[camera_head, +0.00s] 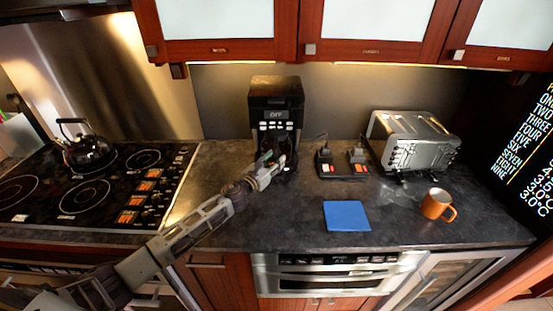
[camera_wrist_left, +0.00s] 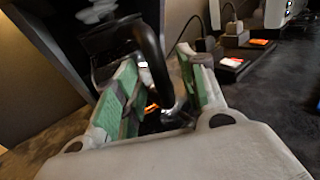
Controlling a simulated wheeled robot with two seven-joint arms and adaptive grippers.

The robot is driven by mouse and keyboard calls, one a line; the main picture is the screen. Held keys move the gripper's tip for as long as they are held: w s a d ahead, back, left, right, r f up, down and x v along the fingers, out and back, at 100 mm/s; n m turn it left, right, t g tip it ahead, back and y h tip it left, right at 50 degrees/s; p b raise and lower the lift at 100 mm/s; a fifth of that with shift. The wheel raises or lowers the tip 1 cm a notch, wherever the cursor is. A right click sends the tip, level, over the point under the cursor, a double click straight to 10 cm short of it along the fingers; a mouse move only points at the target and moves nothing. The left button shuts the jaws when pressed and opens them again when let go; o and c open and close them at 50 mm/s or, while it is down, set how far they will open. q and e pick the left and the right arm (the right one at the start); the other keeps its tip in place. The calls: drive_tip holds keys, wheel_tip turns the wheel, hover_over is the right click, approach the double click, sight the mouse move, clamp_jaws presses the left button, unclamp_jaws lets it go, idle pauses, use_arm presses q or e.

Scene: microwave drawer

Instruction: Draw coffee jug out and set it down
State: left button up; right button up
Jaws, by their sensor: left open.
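The black coffee maker (camera_head: 276,102) stands at the back of the counter, its display reading OFF. The coffee jug is mostly hidden in the head view by my left gripper (camera_head: 272,164), which is at the front of the machine's lower bay. In the left wrist view a curved black handle (camera_wrist_left: 153,62), apparently the jug's, rises between the green-padded fingers of my left gripper (camera_wrist_left: 156,68). The fingers are open, one on each side of the handle; whether either touches it is unclear. The blue square mat (camera_head: 347,216) lies flat and empty on the counter. My right gripper is not in view.
A stovetop with a kettle (camera_head: 88,150) is at the left. Right of the coffee maker are a power strip (camera_head: 341,170) with plugs, a steel toaster (camera_head: 413,142) and an orange mug (camera_head: 437,204). The dark counter (camera_head: 285,220) around the mat's left side is clear.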

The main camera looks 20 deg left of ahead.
sight(276, 148)
use_arm(q)
drive_tip(key=shift+x, duration=0.8)
drive_tip(key=shift+c, duration=0.5)
clamp_jaws()
drive_tip(key=shift+r, duration=0.2)
drive_tip(key=shift+w+r+p, duration=0.1)
drive_tip(key=shift+r+p, duration=0.85)
drive_tip(key=shift+p, duration=0.05)
